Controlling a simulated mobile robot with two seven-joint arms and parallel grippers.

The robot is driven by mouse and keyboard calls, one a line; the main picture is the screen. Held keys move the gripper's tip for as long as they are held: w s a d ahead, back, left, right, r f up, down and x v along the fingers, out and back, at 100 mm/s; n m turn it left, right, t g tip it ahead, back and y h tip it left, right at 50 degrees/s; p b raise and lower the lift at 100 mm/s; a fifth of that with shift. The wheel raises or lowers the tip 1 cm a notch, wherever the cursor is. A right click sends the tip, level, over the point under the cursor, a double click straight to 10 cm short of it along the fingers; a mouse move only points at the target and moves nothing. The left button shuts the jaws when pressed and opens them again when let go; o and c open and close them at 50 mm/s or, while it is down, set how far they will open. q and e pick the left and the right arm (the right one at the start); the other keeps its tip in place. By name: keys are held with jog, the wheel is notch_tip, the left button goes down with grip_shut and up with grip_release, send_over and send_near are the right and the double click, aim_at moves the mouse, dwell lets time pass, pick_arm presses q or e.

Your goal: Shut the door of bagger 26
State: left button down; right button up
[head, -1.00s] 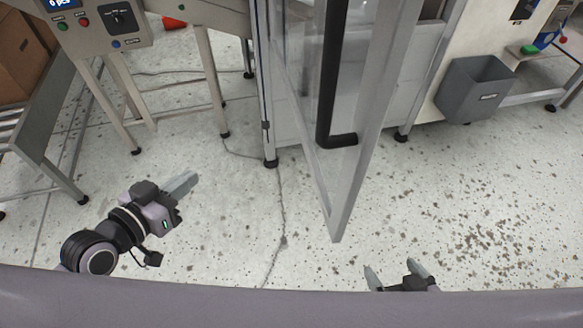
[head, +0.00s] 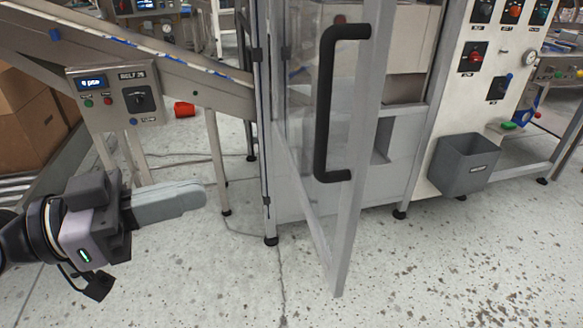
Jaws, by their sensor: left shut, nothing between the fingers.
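The bagger's clear door (head: 305,150) stands open toward me, with a grey metal frame and its hinge side at the left post (head: 262,130). Its black bar handle (head: 323,105) runs upright near the door's free edge. The machine body (head: 405,140) stands behind and to the right of the door. My right gripper is out of the picture.
A sloping conveyor (head: 150,52) with a control box (head: 112,95) stands at the left on thin legs. A grey bin (head: 465,163) hangs on the machine's right side. The floor before the door is clear.

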pick_arm(q)
jog(key=p, duration=0.7)
send_near(315, 164)
jog(key=x, duration=0.5)
jog(key=shift+w+d+r, duration=0.15)
jog(key=shift+w+d, duration=0.3)
jog(key=shift+d, duration=0.35)
